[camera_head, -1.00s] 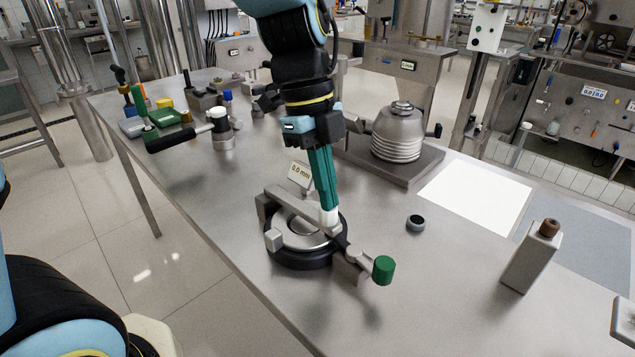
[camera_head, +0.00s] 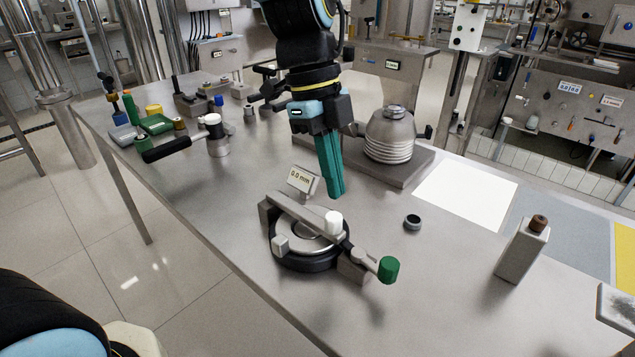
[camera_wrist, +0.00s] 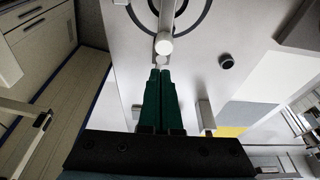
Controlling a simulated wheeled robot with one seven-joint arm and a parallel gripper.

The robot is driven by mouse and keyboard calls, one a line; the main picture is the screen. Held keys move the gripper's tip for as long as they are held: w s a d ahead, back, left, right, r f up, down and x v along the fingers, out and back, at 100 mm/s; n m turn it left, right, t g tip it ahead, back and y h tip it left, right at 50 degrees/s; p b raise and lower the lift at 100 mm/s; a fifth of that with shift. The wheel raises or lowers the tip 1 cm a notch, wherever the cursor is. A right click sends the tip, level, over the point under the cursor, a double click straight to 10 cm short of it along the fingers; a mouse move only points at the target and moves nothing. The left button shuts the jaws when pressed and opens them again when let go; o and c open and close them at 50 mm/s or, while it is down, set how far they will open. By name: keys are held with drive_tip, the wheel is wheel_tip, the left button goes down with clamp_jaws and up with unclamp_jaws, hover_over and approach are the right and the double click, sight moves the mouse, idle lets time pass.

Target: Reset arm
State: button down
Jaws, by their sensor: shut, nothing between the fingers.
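My gripper (camera_head: 336,193) has green fingers that are shut with nothing between them. It hangs in the air above the metal table (camera_head: 410,310), a little behind and above the round fixture (camera_head: 310,262). The fixture has a dark ring base, a bar across it with a white knob (camera_head: 333,222), and a green-tipped handle (camera_head: 389,269) at its right end. A small display reading 0.0 mm (camera_head: 303,180) stands behind it. In the wrist view the green fingers (camera_wrist: 160,74) lie together, with the fixture's ring (camera_wrist: 200,28) beyond them.
A stack of discs under a grey cap (camera_head: 390,138) stands on a plate behind my gripper. A small dark ring (camera_head: 412,222), a white sheet (camera_head: 462,194) and a grey bottle-like block (camera_head: 522,250) are to the right. A black-handled press (camera_head: 180,143) is at left. The front of the table is clear.

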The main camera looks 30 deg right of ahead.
wheel_tip(320, 180, up, 9)
drive_tip(key=b, duration=0.1)
drive_tip(key=w+a+f+n+t, duration=0.1)
drive_tip(key=w+a+f+n, duration=0.4)
drive_tip(key=w+a+n, duration=0.25)
drive_tip(key=w+a+f+n+t, duration=0.2)
drive_tip(key=w+a+f+n, duration=0.3)
drive_tip(key=w+a+n, duration=0.3)
drive_tip(key=w+a+f+n, duration=0.2)
drive_tip(key=a+f+n, duration=0.1)
drive_tip(key=a+n, duration=0.5)
drive_tip(key=w+a+f+n+t, duration=0.1)
drive_tip(key=w+a+f+n, duration=0.1)
drive_tip(key=a+n, duration=0.6)
drive_tip(key=shift+w+a+f+t+y, duration=0.15)
drive_tip(key=shift+a+f+t+y, duration=0.15)
drive_tip(key=shift+a+f, duration=0.35)
drive_tip(key=c, duration=1.6)
unclamp_jaws()
drive_tip(key=shift+d+f, duration=0.1)
drive_tip(key=shift+d, duration=0.1)
